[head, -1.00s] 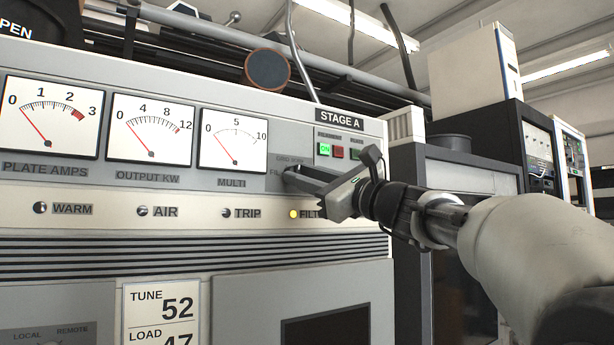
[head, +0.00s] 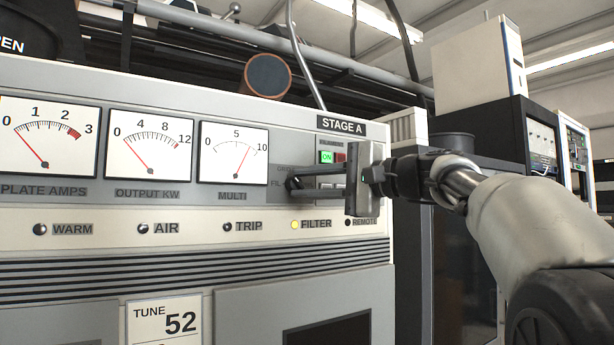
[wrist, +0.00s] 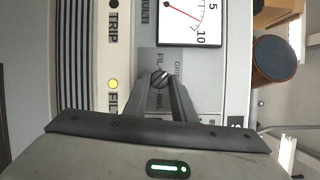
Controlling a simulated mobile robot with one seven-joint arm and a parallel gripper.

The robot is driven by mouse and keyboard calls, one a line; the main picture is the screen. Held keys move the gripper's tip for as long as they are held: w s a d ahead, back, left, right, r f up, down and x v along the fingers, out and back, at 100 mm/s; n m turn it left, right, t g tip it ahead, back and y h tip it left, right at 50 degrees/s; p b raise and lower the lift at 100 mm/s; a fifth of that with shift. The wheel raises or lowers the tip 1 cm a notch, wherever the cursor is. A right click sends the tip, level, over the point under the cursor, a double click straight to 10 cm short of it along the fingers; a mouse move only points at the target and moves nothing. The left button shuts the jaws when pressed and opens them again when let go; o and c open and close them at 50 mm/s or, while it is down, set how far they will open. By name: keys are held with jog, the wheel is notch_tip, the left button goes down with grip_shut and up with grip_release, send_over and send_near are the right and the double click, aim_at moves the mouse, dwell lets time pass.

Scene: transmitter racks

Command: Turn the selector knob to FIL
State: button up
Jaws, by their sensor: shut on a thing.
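The selector knob (wrist: 159,80) is a small dark round knob on the grey panel, below and right of the MULTI meter (head: 234,152). A pale mark shows on its face, but I cannot tell exactly which label it points at. The FIL label (wrist: 160,59) is beside it, just left of the fingertips in the head view (head: 277,184). My gripper (head: 291,188) is shut on the knob, one finger on each side, its palm upright. In the head view the fingers mostly hide the knob. The MULTI needle stands at about 8.
The green ON button (head: 327,157) sits close above my fingers. The indicator row runs below, with the FILTER lamp (head: 295,225) lit yellow. A dark round-faced cylinder (head: 267,75) stands above the panel top. A dark cabinet (head: 462,190) stands to the right.

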jog(key=n, duration=0.1)
jog(key=n+h+p, duration=0.1)
jog(key=n+p, duration=0.1)
jog(key=shift+r+n+g+h, duration=0.25)
jog(key=shift+n+g+h, duration=0.05)
jog(key=shift+n+g, duration=0.1)
jog(key=n+h+p, duration=0.1)
jog(key=n, duration=0.2)
jog(key=shift+s+a+h, duration=0.1)
jog(key=shift+a+h, duration=0.05)
jog(key=shift+h, duration=0.25)
jog(key=shift+n, duration=0.3)
jog(key=o, duration=1.1)
jog(key=shift+c, duration=0.2)
jog(key=shift+r, duration=0.1)
jog(key=v, duration=1.7)
jog(key=shift+s, duration=0.35)
